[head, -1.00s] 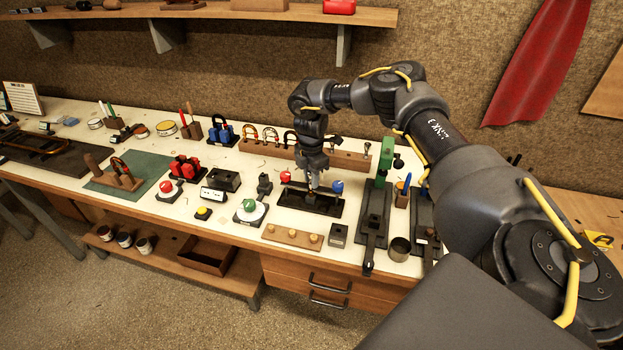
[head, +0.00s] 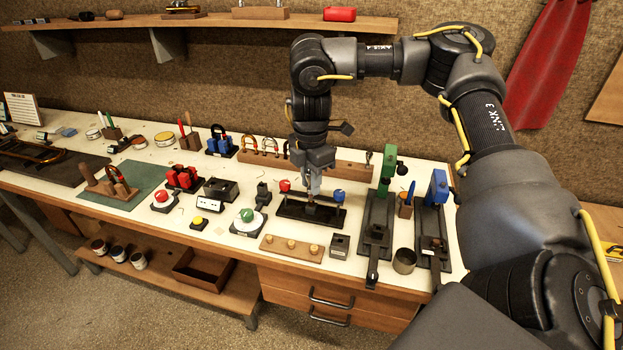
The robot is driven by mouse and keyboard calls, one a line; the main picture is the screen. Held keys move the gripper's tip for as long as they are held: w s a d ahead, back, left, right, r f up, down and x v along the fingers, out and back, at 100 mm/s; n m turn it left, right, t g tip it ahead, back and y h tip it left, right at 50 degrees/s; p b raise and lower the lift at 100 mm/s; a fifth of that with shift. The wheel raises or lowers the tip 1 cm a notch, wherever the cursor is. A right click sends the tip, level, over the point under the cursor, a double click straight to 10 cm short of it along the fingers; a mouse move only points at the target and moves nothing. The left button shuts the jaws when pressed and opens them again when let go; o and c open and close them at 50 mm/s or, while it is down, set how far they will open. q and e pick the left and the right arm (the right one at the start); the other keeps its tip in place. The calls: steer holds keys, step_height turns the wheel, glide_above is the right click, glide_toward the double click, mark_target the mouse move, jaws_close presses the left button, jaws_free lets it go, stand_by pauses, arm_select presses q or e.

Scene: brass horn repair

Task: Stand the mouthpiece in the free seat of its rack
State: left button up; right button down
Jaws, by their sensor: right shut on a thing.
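My right gripper (head: 312,190) points straight down over a long black fixture (head: 328,216) with a red knob (head: 285,185) and a blue knob (head: 339,195). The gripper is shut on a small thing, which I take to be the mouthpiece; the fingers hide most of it. I cannot tell whether it touches the fixture. Behind stands a long wooden rack (head: 345,166) holding curved pieces at its left and a small metal piece (head: 369,158) near its right end. My arm and gripper hide its middle, and its free seat cannot be made out. My left gripper is not in view.
In front lies a wooden strip with several brass-coloured knobs (head: 290,246), beside a small dark block (head: 339,245). A green-topped press (head: 387,170), a blue-topped one (head: 438,187) and a metal cup (head: 404,261) stand at right. A green-knobbed dial (head: 247,216) is left of the fixture.

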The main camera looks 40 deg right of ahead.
steer(key=shift+s+a+r, duration=0.3)
steer(key=shift+s+a, duration=0.1)
steer(key=shift+s, duration=0.05)
steer(key=shift+r+p, duration=1.6)
steer(key=shift+p, duration=0.6)
